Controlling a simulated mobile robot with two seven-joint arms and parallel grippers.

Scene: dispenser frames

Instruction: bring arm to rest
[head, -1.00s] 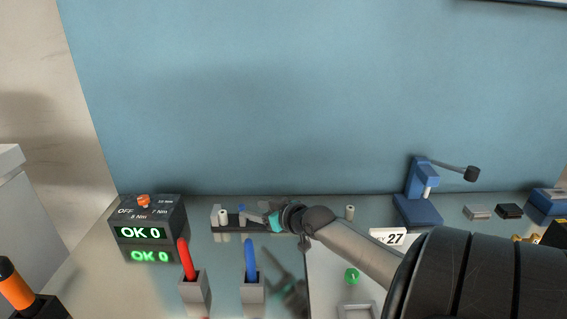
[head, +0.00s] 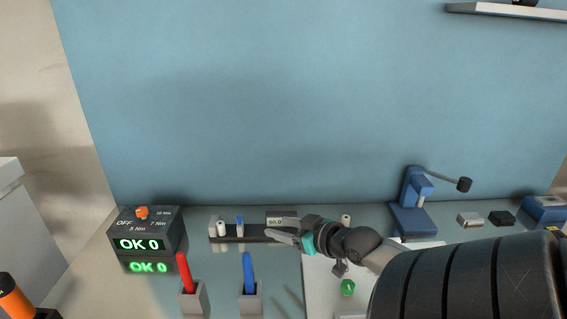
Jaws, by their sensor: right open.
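My right arm (head: 370,250) comes in from the lower right. Its gripper (head: 268,228) points left over the back of the bench, with its jaws open and nothing seen between them. The fingers overlap the dark rack (head: 228,233) in the picture; I cannot tell if they touch it. My left gripper is not in view.
A torque box (head: 145,235) reading "OK 0" stands at the left. Red (head: 184,272) and blue (head: 248,272) handled tools stand in grey holders in front. A blue press (head: 411,205) stands at the back right. A green round part (head: 348,287) lies on the pale board.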

